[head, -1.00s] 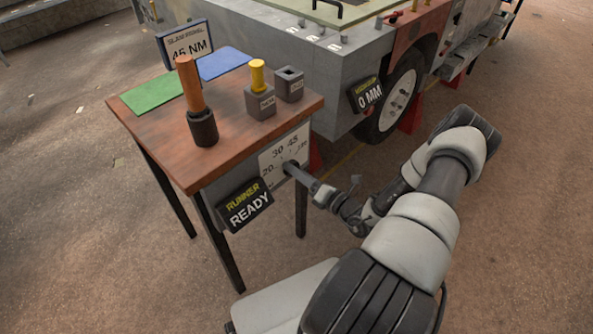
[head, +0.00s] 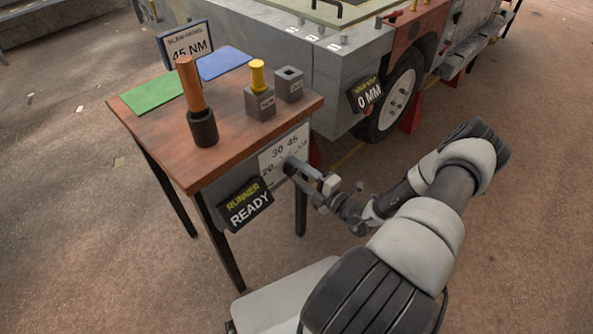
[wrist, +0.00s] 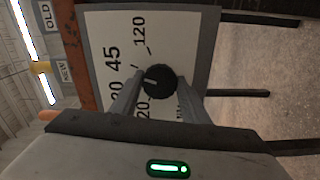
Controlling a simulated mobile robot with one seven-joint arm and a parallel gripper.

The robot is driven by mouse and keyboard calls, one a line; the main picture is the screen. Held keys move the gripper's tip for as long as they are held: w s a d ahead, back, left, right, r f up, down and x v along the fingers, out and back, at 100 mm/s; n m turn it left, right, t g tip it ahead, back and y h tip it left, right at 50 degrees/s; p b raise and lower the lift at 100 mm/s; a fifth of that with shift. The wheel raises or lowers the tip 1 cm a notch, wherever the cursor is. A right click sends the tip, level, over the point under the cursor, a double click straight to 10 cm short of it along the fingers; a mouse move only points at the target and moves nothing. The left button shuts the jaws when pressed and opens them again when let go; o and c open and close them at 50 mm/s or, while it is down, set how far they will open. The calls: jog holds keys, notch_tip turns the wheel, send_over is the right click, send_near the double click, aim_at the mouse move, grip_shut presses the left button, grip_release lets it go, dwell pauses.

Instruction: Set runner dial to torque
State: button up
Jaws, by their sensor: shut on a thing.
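The runner dial is a round black knob (wrist: 159,82) with a short white mark, on a white number panel (head: 284,152) on the table's front. In the wrist view, turned sideways, the scale shows 20, 30, 45 and 120. The white mark points left there, roughly between 30 and 45. My gripper (wrist: 158,90) is shut on the knob, one finger on each side; it also shows in the head view (head: 292,170), where the fingers hide most of the knob.
On the table (head: 232,141) stand an orange-handled tool (head: 194,98), two grey blocks, one holding a yellow-topped piece (head: 258,76), and green and blue mats. A sign (head: 188,44) reads 45 NM. A vehicle (head: 328,75) with a 0 MM sign (head: 368,95) stands close behind.

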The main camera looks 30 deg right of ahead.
jog(key=shift+m, duration=0.4)
jog(key=o, duration=1.1)
jog(key=shift+c, duration=0.2)
jog(key=p+v, duration=0.1)
jog(key=v, duration=1.6)
jog(key=shift+s, duration=0.2)
